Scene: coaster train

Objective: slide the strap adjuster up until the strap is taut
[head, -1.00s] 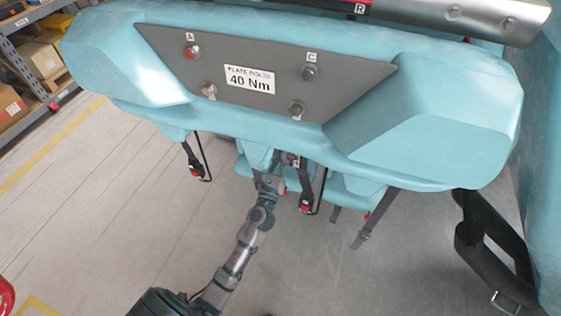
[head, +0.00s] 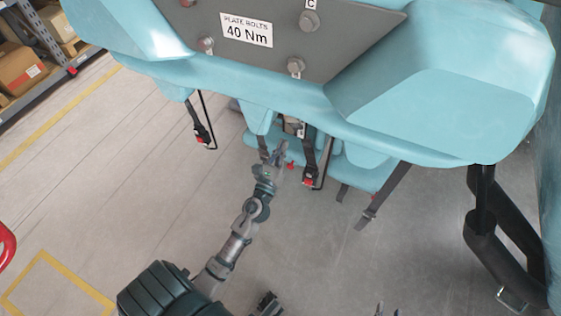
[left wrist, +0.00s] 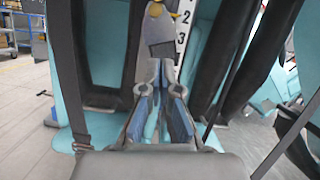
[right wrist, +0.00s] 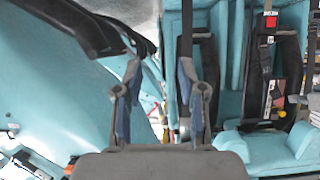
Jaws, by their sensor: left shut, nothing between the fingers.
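Several dark straps hang below the teal seat row in the head view, among them a strap with a metal buckle (head: 367,217) and one with a red-tipped buckle (head: 310,172). I cannot tell which carries the task's adjuster. My left gripper (head: 278,155) is shut and empty beside the hanging straps. In the left wrist view its fingers (left wrist: 160,85) point at a seat, with a dark strap (left wrist: 68,80) and its buckle (left wrist: 82,142) to the left. My right gripper (head: 387,309) barely shows at the bottom edge; in the right wrist view (right wrist: 160,90) it is open and empty, apart from a strap (right wrist: 268,70).
A teal seat back with a grey bolted plate (head: 340,45) overhangs the top. A black restraint (head: 490,220) hangs at the right. Shelving (head: 45,50) stands upper left. The floor below is mostly clear.

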